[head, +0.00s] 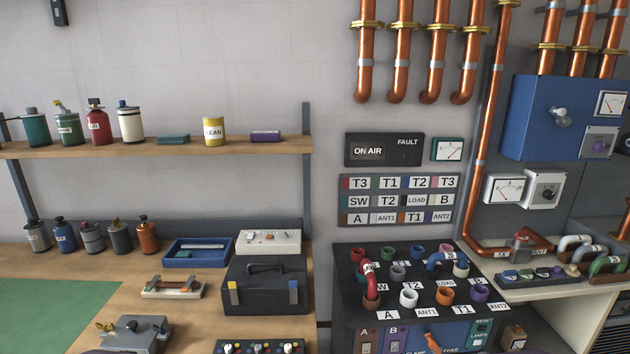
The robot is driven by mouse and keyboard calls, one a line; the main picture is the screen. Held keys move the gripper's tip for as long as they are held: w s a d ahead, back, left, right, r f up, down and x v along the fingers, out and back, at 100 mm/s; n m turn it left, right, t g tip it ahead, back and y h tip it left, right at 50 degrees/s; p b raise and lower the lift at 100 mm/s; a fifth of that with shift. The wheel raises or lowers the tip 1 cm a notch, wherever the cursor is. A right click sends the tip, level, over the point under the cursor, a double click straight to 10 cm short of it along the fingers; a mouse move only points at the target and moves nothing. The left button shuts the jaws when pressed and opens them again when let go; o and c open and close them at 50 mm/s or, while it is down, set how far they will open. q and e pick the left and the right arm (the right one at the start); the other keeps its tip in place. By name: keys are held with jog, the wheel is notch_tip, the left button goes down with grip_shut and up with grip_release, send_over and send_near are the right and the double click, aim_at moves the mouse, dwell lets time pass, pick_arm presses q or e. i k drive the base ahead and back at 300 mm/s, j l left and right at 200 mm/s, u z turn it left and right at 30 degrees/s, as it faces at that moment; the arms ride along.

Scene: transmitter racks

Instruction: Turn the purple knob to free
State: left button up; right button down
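A small purple knob (600,146) sits on a grey plate on the front of the blue wall cabinet (537,110) at the upper right; its markings are too small to read. An orange handle (431,339) sits low on the front of the dark patch console (345,283), between the words CLAMP and FREE, cut off by the bottom edge. Neither of my grippers shows in the head view.
A vertical copper pipe (483,130) runs left of the blue cabinet. A white meter box and switch box (543,189) hang below it. A side bench (540,284) with several coloured hoses stands lower right. The wooden workbench (205,310) at left holds a black toolbox (264,290).

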aim_at(600, 147)
jog(key=z, duration=1.6)
